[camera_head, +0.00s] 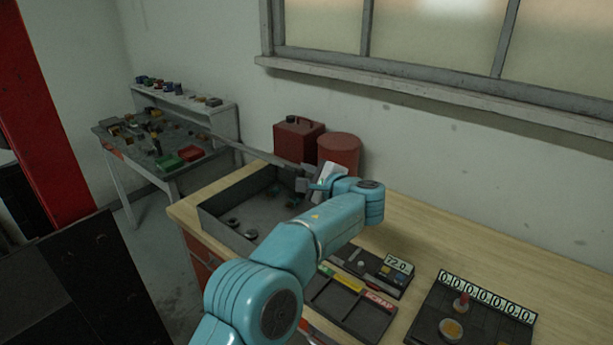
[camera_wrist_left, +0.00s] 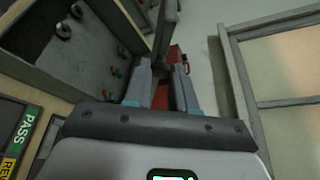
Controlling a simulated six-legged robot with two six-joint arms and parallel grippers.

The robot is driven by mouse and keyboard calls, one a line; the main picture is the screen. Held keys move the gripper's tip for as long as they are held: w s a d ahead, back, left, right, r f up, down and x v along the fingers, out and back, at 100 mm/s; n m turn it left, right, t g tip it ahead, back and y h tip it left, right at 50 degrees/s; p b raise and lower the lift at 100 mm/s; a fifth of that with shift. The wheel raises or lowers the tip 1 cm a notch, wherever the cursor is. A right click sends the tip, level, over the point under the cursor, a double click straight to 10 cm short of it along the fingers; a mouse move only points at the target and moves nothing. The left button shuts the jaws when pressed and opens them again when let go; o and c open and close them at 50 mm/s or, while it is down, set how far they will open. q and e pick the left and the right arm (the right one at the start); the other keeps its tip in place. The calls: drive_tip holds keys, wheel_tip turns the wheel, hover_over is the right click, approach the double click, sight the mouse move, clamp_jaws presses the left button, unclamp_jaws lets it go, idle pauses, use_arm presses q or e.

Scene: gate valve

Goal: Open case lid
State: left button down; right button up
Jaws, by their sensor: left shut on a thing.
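The case (camera_head: 214,228) is a grey open-topped box on the wooden bench, and its inside (camera_wrist_left: 38,45) shows in the left wrist view. Round dark rings (camera_head: 233,222) and small coloured fittings (camera_wrist_left: 115,72) lie in it. The grey lid (camera_head: 262,155) shows as a thin, nearly edge-on strip above the far side of the case. My left gripper (camera_head: 309,176) is at the lid's right end. In the left wrist view my left gripper (camera_wrist_left: 160,78) is shut on the lid's edge (camera_wrist_left: 166,28). My forearm hides the case's right side. My right gripper is not in view.
A red can (camera_head: 298,141) and a red drum (camera_head: 339,151) stand behind the case by the wall. A device marked 72.0 (camera_head: 399,264), a sorting tray (camera_head: 345,308) and a counter panel (camera_head: 480,325) lie at the right. The bench's back right is clear.

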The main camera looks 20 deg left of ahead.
use_arm(q)
drive_tip(key=c, duration=0.9)
unclamp_jaws()
drive_tip(key=shift+c, duration=0.2)
drive_tip(key=b+v, duration=0.5)
drive_tip(key=v, duration=1.1)
drive_tip(key=shift+s, duration=0.1)
drive_tip(key=shift+d, duration=0.1)
